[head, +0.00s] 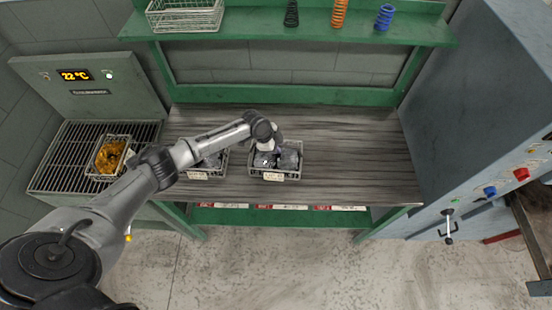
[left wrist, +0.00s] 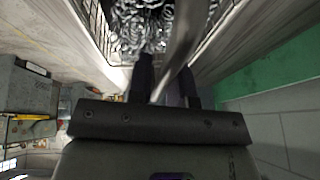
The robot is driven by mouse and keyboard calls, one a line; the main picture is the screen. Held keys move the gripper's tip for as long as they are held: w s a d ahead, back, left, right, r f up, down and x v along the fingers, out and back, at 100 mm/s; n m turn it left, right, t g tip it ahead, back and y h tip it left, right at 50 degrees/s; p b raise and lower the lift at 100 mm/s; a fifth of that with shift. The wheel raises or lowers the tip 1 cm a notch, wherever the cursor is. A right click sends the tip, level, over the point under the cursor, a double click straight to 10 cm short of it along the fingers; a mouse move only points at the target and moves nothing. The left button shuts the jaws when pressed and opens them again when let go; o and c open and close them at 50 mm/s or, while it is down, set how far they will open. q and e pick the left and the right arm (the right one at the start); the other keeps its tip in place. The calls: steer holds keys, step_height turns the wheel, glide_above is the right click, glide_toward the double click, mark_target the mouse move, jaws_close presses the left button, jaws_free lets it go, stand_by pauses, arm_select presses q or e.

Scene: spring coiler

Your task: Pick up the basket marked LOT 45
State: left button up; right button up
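My left gripper (head: 266,160) reaches down over a wire basket (head: 300,172) of grey springs near the middle of the bench. In the left wrist view the two fingers (left wrist: 165,85) stand a little apart, with a grey band, perhaps the basket handle, between them. I cannot tell whether they grip it. Grey coils and the wire sides of the basket (left wrist: 100,30) show beyond. A pale tag (head: 273,176) is on the basket's front; its writing is too small to read. A second basket of grey parts (head: 212,165) stands to its left, partly behind my arm. My right gripper is not in view.
A basket of orange-brown parts (head: 110,157) stands on a slatted rack (head: 75,140) at left. A green shelf (head: 300,27) with an empty-looking basket (head: 185,16) and coloured springs overhangs the back. A grey machine (head: 470,110) stands at right. The bench's right half (head: 360,160) is clear.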

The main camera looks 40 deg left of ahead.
arm_select(q)
jaws_close()
stand_by(0.8)
steer(key=shift+r, duration=0.1)
